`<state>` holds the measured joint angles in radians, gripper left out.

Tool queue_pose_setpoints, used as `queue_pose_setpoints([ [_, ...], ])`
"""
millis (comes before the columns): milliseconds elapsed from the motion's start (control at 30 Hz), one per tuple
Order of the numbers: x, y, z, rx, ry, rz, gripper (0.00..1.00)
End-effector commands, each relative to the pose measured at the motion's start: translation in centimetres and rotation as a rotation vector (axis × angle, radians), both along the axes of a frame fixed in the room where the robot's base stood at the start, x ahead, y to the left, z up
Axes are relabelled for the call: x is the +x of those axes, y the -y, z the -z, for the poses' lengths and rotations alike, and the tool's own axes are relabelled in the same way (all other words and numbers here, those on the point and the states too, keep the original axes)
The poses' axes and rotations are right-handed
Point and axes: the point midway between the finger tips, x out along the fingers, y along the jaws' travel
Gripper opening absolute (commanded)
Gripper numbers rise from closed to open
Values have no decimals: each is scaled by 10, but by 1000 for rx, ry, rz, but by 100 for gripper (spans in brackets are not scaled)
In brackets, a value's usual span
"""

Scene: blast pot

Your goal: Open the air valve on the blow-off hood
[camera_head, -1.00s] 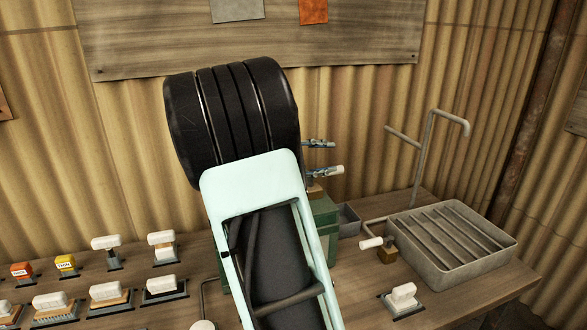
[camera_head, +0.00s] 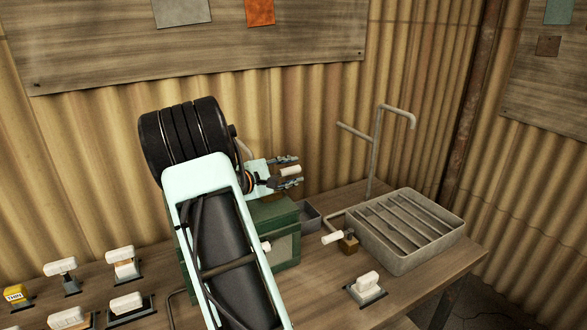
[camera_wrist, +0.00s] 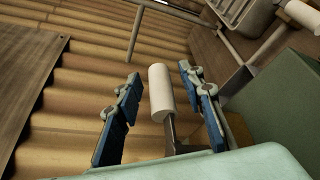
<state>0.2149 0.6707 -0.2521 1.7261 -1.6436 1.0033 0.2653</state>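My gripper (camera_head: 286,170) is open above the green box (camera_head: 265,231), fingers pointing right. A white cylindrical handle (camera_head: 292,170) sits between its fingers; the wrist view shows this handle (camera_wrist: 161,92) on a thin dark stem, with a gap to each blue finger. Its base is partly hidden. Farther right, another white handle (camera_head: 332,237) on a brass-coloured valve body (camera_head: 348,243) sits on a pipe beside the grated grey tray (camera_head: 447,252). I cannot tell from the frames which handle is the hood's air valve. My arm hides part of the green box.
A bent grey pipe (camera_head: 377,150) rises behind the tray. A small grey bin (camera_head: 312,217) stands beside the green box. A white-handled switch (camera_head: 367,285) is at the front right, and several more line the bench at left. A corrugated wall is close behind.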

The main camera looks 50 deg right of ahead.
Motion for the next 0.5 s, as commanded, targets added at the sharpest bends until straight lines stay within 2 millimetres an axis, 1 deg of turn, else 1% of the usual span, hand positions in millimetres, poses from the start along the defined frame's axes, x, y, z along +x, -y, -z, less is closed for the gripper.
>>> queue_pose_setpoints([
  [100, 0, 7, 2, 0, 0, 1, 36],
  [367, 0, 9, 2, 0, 0, 0, 36],
  [400, 0, 9, 2, 0, 0, 0, 35],
  [500, 0, 8, 2, 0, 0, 0, 24],
])
